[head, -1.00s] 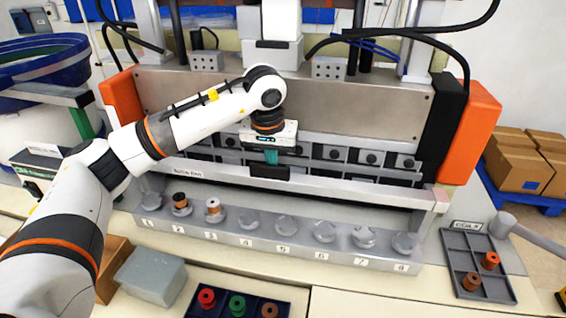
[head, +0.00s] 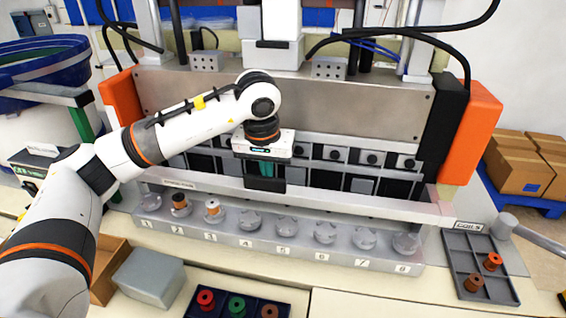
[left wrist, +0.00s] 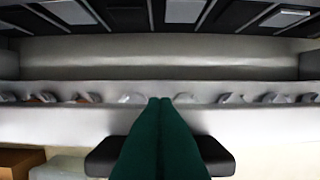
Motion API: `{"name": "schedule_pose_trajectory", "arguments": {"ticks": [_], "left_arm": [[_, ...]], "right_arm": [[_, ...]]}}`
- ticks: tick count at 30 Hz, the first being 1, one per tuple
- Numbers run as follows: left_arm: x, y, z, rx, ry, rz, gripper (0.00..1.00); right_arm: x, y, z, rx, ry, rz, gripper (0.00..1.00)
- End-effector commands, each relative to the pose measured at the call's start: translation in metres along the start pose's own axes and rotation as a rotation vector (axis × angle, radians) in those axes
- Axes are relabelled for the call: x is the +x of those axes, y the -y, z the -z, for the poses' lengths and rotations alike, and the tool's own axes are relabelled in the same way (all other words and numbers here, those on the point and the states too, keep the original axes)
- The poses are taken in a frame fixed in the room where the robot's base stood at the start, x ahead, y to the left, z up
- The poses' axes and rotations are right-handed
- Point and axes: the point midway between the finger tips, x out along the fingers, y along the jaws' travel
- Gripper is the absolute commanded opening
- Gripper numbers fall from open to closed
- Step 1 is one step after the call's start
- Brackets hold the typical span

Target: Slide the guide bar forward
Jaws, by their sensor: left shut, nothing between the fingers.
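The guide bar (head: 340,203) is the long pale bar across the front of the machine, above the row of numbered seats. A black handle (head: 265,185) stands at its middle-left. My left gripper (head: 266,169) points down at the handle, its green fingers shut and empty. The fingertips are behind the handle, which hides them in the head view. In the left wrist view the shut fingers (left wrist: 160,120) overlap the black handle (left wrist: 103,157); contact is not clear. My right gripper is not in view.
The numbered seat row (head: 300,249) runs below the bar; seats 2 and 3 hold coils. A grey block (head: 150,277), a dark tray (head: 193,307) of coloured spools and a coil tray (head: 463,252) stand in front. Orange end covers (head: 470,130) flank the machine.

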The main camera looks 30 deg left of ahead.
Motion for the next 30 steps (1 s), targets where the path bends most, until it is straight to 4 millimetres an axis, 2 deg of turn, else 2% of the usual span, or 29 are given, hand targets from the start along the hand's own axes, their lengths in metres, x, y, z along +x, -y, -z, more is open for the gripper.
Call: {"name": "schedule_pose_trajectory", "arguments": {"ticks": [1, 3, 11, 30], "left_arm": [[0.009, 0.001, 0.002, 0.004, -0.016, -0.006, 0.00], [0.009, 0.001, 0.000, 0.004, -0.016, -0.006, 0.00], [0.003, 0.001, -0.004, 0.006, -0.015, -0.006, 0.00], [-0.065, 0.000, -0.020, 0.002, -0.004, -0.002, 0.00]], "right_arm": [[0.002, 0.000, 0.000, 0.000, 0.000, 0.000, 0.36], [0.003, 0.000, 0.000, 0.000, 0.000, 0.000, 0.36], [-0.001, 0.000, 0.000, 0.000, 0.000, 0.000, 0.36], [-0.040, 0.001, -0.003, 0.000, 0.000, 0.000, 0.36]]}}
